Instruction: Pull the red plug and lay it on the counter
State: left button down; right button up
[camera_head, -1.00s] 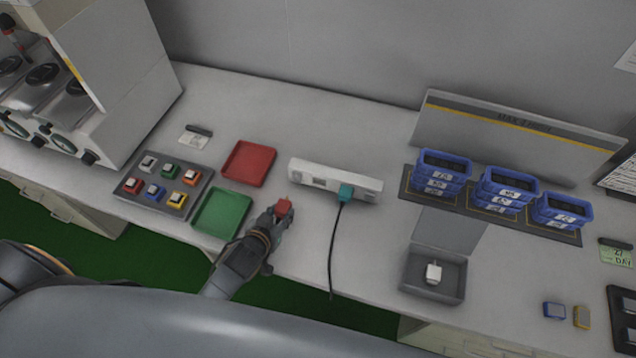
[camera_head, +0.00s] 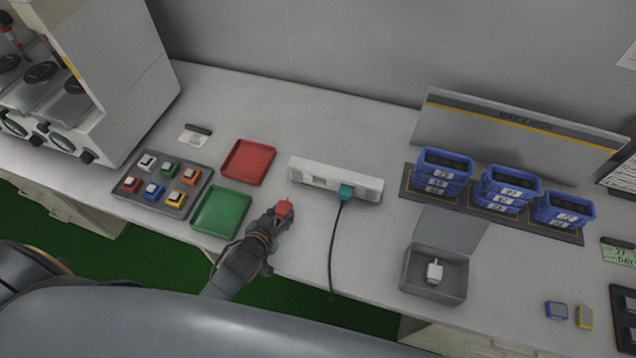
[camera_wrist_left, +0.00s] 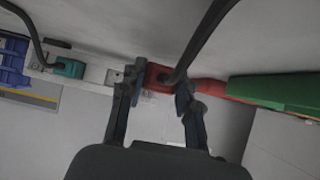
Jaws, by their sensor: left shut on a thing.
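The red plug (camera_head: 284,208) is in my left gripper (camera_head: 281,216), near the counter's front edge. It is apart from the white power strip (camera_head: 310,176), in front of the strip's left end. In the left wrist view my left gripper (camera_wrist_left: 157,92) is shut on the red plug (camera_wrist_left: 154,76), and a dark cable runs up from the plug. A teal plug (camera_head: 346,191) sits in the strip, its black cable hanging over the counter's edge. I cannot tell whether the red plug touches the counter (camera_head: 300,245). My right gripper is not in view.
A green tray (camera_head: 203,228) lies just left of my gripper, and a red tray (camera_head: 268,163) lies behind it. A grey block of coloured switches (camera_head: 140,202) is further left. An open grey box (camera_head: 408,285) and stacked blue bins (camera_head: 445,157) are on the right.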

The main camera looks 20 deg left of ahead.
pick_arm(q)
jog(key=shift+f+b, duration=0.3)
jog(key=shift+f, duration=0.25)
jog(key=c, duration=0.9)
grip_release()
jog(key=shift+o, duration=0.2)
jog(key=shift+s, duration=0.1)
jog(key=v, duration=1.2)
